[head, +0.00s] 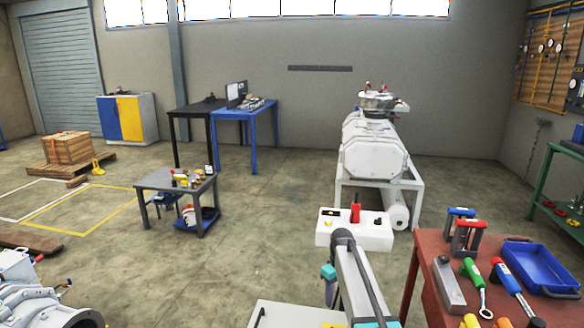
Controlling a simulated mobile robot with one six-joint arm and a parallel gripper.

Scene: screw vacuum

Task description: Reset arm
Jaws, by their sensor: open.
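My arm shows at the bottom centre of the head view, its grey links folded up and over beside a red table. No gripper fingers can be made out, and the end of the arm is hidden or out of the frame. A large white screw vacuum machine (374,150) stands on a white frame beyond the arm. A metal fitting with red parts (379,100) sits on its top.
The red table (424,246) at the right bears a blue tray (541,267) and several hand tools. A white box (372,239) with a red item (355,213) stands beyond my arm. A small grey table (152,182) stands left. Floor between is clear.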

